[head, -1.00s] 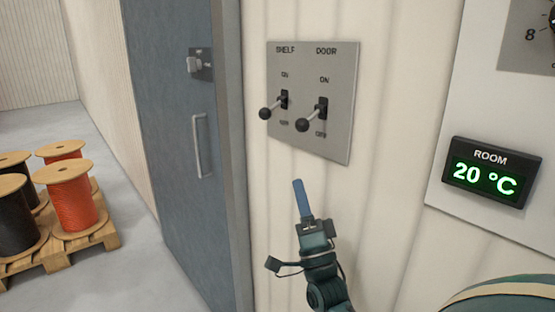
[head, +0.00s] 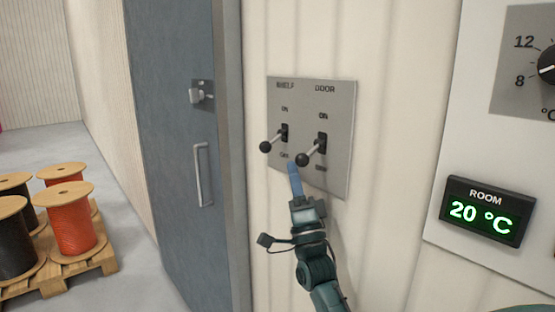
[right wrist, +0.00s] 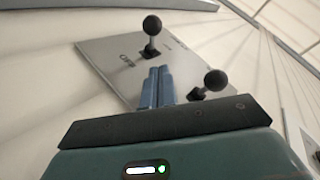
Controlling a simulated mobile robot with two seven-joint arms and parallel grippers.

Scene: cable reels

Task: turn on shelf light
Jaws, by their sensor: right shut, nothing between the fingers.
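A grey switch plate (head: 341,175) on the wall carries two toggle levers with black ball ends. The left one is the SHELF switch (head: 266,147); the right one is the DOOR switch (head: 303,159). Both levers tilt down toward OFF. My right gripper (head: 293,165) is shut and empty, its blue fingertips just below and between the two balls. In the right wrist view the shut fingers (right wrist: 157,85) point at the plate (right wrist: 100,55), with one ball (right wrist: 152,25) above them and another (right wrist: 215,80) to the right. Contact with either lever cannot be told. My left gripper is not in view.
A blue-grey door (head: 180,150) with a handle and lock stands left of the plate. A ROOM display (head: 481,211) reading 20 °C and a dial (head: 548,66) are at right. Cable reels (head: 70,215) stand on a pallet (head: 75,277) at far left.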

